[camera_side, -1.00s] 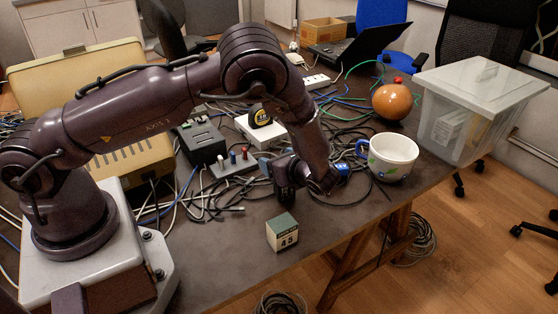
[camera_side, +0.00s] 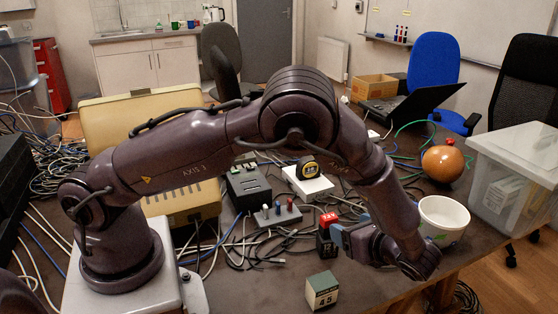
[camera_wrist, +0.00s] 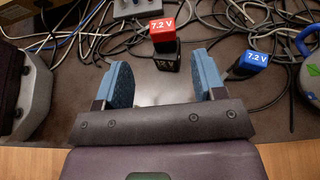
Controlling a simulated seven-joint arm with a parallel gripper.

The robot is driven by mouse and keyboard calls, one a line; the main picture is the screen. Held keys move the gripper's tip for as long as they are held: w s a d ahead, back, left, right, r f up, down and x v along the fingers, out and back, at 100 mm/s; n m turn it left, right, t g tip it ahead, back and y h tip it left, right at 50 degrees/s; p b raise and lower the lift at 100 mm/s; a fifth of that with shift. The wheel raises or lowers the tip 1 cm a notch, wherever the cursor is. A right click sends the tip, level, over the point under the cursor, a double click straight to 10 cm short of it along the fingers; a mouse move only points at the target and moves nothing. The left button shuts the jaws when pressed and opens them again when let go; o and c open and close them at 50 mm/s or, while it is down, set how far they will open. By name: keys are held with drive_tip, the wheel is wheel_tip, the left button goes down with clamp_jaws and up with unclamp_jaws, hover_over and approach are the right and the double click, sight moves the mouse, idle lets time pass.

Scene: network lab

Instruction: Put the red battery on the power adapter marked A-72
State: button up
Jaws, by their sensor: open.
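The red battery, marked 7.2 V, shows in the wrist view (camera_wrist: 163,29) and in the side view (camera_side: 329,219). A black block marked 12 V (camera_wrist: 168,62) is right against it, nearer my gripper; I cannot tell whether they are joined. My gripper (camera_wrist: 163,80) is open and empty, its blue pads to either side of the black block's near end in the picture, with the red battery beyond. In the side view my gripper (camera_side: 350,239) is beside the battery, to its right. No A-72 mark is legible, so I cannot tell which thing is that adapter.
A blue 7.2 V battery (camera_wrist: 250,62) stands right of my gripper. A grey strip with coloured knobs (camera_side: 278,215), a black device (camera_side: 247,186), a white box (camera_side: 308,185) with a tape measure, a mug (camera_side: 443,219) and a calendar block (camera_side: 321,290) are around. Cables cover much of the table.

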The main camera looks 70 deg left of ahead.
drive_tip(key=s+a+r+n+h, duration=0.2)
drive_tip(key=s+r+n+h, duration=0.25)
drive_tip(key=r, duration=0.35)
drive_tip(key=s+a+r+n+h, duration=0.25)
drive_tip(key=r+n+h, duration=0.2)
drive_tip(key=r, duration=0.25)
drive_tip(key=s+r+n+t+h, duration=0.4)
drive_tip(key=s+r+n, duration=0.4)
drive_tip(key=s, duration=0.6)
drive_tip(key=shift+d+n+t, duration=0.25)
drive_tip(key=shift+n+t, duration=0.05)
drive_tip(key=shift+t, duration=0.6)
drive_tip(key=shift+r, duration=0.1)
